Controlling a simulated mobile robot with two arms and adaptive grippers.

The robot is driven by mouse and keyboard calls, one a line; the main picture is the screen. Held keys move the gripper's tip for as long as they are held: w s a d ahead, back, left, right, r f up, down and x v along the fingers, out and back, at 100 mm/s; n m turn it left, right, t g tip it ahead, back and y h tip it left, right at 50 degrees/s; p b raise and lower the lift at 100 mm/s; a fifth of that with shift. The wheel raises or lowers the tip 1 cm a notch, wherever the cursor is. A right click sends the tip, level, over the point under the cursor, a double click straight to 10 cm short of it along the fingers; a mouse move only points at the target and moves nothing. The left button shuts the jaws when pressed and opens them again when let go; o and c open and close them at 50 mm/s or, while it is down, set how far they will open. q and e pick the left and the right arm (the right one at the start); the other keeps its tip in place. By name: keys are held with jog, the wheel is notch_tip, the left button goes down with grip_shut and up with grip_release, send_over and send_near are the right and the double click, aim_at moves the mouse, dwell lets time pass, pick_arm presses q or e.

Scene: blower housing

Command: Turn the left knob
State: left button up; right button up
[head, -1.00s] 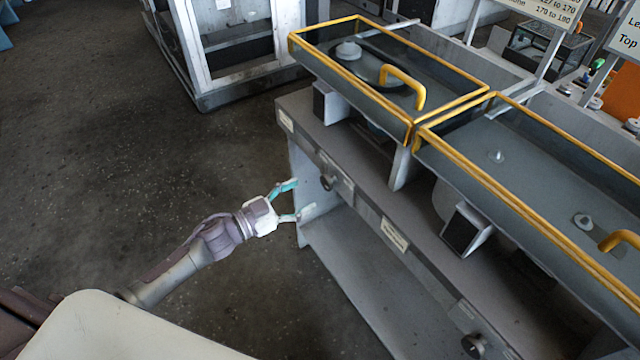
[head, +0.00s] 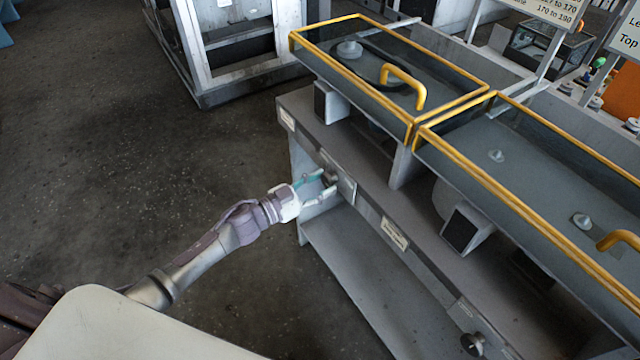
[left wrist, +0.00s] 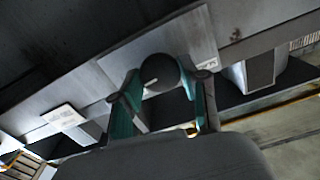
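The left knob (head: 329,176) is a dark round knob on the front panel of the grey bench, partly hidden by my gripper in the head view. In the left wrist view the knob (left wrist: 160,73) shows as a black disc with a small light mark. My left gripper (head: 327,182) is at the knob, with its teal fingers spread. In the left wrist view the fingers of the gripper (left wrist: 160,88) stand one on each side of the knob, with gaps showing. I cannot tell whether either tip touches it. My right gripper is not in view.
A second dark knob (head: 473,344) is lower right on the same bench front (head: 397,234). Glass-topped boxes with yellow frames (head: 455,100) stand above the bench. A white-framed cabinet (head: 205,75) stands behind. The floor to the left is clear.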

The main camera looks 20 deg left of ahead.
pick_arm(q)
jog(key=shift+c, duration=1.2)
jog(key=shift+m, duration=0.3)
jog(key=m+b, duration=0.1)
jog(key=m, duration=0.2)
jog(key=shift+m, duration=0.3)
jog(key=m+b, duration=0.1)
jog(key=m, duration=0.3)
jog(key=shift+m+b, duration=0.6)
jog(key=shift+m, duration=1.1)
